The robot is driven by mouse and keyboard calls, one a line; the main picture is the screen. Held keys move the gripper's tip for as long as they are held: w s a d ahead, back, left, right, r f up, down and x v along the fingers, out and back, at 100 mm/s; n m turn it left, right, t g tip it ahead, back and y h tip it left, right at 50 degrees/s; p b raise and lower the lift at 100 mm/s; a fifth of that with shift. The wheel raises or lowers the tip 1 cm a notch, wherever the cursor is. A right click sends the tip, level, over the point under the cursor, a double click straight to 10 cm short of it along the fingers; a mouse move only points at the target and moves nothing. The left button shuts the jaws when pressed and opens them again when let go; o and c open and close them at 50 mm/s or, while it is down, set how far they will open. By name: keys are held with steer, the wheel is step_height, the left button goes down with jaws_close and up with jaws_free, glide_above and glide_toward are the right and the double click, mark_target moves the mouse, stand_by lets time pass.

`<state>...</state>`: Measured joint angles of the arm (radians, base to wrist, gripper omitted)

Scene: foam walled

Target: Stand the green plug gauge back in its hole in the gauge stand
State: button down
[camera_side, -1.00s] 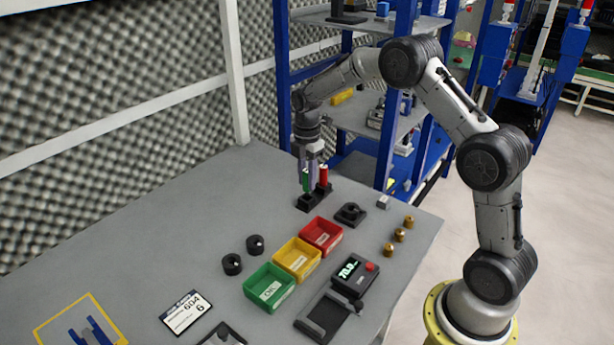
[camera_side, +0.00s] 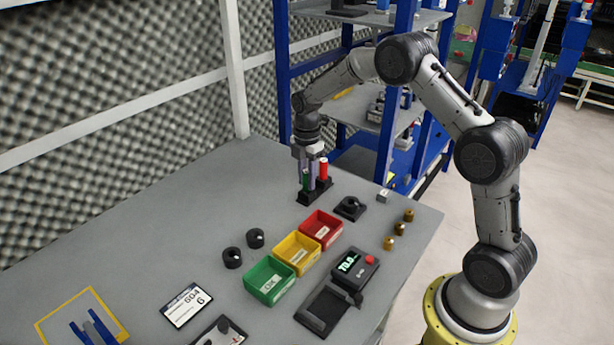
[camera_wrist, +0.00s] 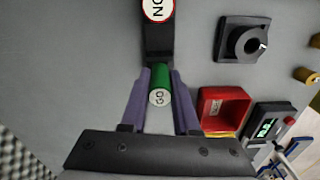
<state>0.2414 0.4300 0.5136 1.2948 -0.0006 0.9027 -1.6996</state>
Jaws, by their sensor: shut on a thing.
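The green plug gauge (camera_side: 305,180), its end marked GO, is upright over the left end of the black gauge stand (camera_side: 314,195). In the wrist view the green plug gauge (camera_wrist: 159,85) sits between the purple fingers of my gripper (camera_wrist: 160,82), which is shut on it. Its lower end meets the stand (camera_wrist: 159,42) in the picture; how deep it sits in the hole is hidden. My gripper (camera_side: 309,178) points straight down in the side view. The red plug gauge (camera_side: 323,168) stands upright at the stand's other end.
A black block with a round ring (camera_side: 349,208) lies right of the stand. Red (camera_side: 321,229), yellow (camera_side: 297,253) and green bins (camera_side: 269,281) stand in front. Two black rings, several brass pieces and a display unit (camera_side: 354,270) lie around. The table left of the stand is clear.

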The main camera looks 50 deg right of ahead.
steer(key=shift+f, duration=0.4)
steer(key=c, duration=0.6)
jaws_free()
step_height(320, 180, up, 14)
steer(key=shift+f, duration=0.1)
steer(key=shift+a, duration=0.1)
